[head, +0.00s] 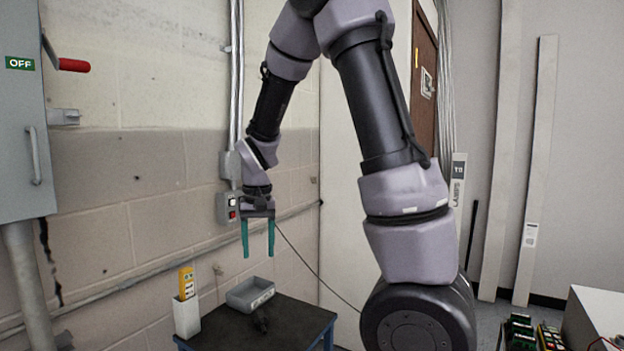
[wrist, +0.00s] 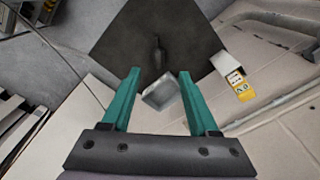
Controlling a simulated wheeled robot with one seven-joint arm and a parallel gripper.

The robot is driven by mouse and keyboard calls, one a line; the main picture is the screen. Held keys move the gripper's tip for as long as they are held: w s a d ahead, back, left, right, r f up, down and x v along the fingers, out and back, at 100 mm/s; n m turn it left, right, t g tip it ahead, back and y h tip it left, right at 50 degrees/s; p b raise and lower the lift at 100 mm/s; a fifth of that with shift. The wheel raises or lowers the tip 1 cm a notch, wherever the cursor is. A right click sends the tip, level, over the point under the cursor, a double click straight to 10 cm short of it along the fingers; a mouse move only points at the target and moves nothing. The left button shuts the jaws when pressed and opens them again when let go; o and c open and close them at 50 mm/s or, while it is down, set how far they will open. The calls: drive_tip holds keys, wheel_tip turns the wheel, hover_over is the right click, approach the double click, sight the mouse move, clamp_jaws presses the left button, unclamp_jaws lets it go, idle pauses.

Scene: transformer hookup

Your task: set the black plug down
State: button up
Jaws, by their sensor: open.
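My gripper (head: 258,250) is open, its two green fingers pointing down with nothing between them. It hangs above a small dark table (head: 222,327). A small black object, which looks like the black plug (head: 261,322), lies on the tabletop in front of a grey tray (head: 250,293). In the wrist view the plug (wrist: 157,52) lies on the dark tabletop beyond the fingertips (wrist: 159,72), clear of them. The tray (wrist: 160,92) shows between the fingers, below them. The plug's fine shape is too dark to make out.
A white holder (head: 187,316) with a yellow device (head: 186,283) stands at the table's left. A grey switch box (head: 229,207) is on the wall behind my gripper. A thin dark cable (head: 310,266) runs down to the right. A grey cabinet (head: 22,120) is at far left.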

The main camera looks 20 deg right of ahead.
drive_tip(key=s+d+r+t+y, duration=0.1)
drive_tip(key=s+d+r+t, duration=0.2)
drive_tip(key=s+r, duration=0.5)
drive_tip(key=s+d+r+m+t+y, duration=0.1)
drive_tip(key=s+d+r+t, duration=0.2)
drive_tip(key=s+r, duration=0.5)
wheel_tip(320, 180, up, 3)
drive_tip(key=shift+s+d+r+m, duration=0.1)
drive_tip(key=shift+s+d+m, duration=0.25)
drive_tip(key=shift+d, duration=0.3)
drive_tip(key=shift+c, duration=0.8)
drive_tip(key=shift+a, duration=0.15)
